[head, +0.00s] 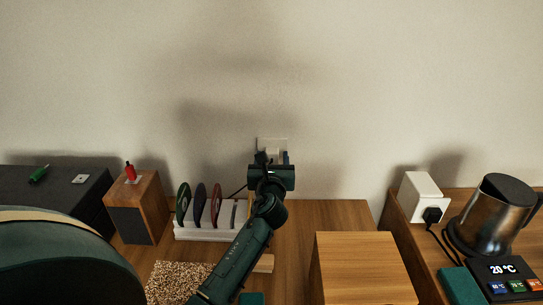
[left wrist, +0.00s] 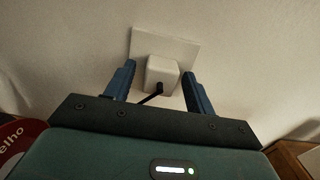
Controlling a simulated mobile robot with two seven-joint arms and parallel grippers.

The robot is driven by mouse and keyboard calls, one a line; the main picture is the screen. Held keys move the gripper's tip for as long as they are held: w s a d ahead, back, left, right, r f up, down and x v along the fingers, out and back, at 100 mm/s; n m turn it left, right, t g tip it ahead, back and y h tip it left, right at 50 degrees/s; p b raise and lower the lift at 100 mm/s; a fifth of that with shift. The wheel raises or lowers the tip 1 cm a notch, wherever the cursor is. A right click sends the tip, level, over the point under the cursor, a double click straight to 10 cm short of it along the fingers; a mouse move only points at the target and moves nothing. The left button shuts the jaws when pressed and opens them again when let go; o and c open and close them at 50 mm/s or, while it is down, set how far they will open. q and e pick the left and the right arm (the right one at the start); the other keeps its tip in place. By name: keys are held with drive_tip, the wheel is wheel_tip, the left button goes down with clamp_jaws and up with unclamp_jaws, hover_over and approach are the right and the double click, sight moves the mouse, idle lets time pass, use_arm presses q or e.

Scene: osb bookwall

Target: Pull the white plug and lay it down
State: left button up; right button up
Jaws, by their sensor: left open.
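The white plug (left wrist: 161,74) is a small cube on the white wall plate (left wrist: 165,45), with a black cable leaving its front. My left gripper (left wrist: 159,70) is open, with one blue finger on each side of the plug. Gaps show between both fingers and the plug. In the head view the left gripper (head: 273,158) is up at the wall plate (head: 273,142), and the gripper hides most of the plug. My right gripper is in neither view.
A white rack (head: 205,233) with several discs stands left of my left arm. A wooden speaker (head: 137,208) is farther left. A wooden box (head: 362,268) stands right of the arm. A white block (head: 421,196) with a black plug and a metal kettle (head: 491,215) are at right.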

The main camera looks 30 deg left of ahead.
sight(272, 159)
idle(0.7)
use_arm(q)
drive_tip(key=shift+p, duration=0.5)
drive_tip(key=shift+c, duration=0.3)
clamp_jaws()
drive_tip(key=shift+s+d, duration=0.1)
drive_tip(key=shift+s, duration=0.05)
drive_tip(key=shift+p+v, duration=0.55)
drive_tip(key=shift+v, duration=0.85)
drive_tip(key=shift+p+v, duration=0.35)
drive_tip(key=shift+v, duration=1.05)
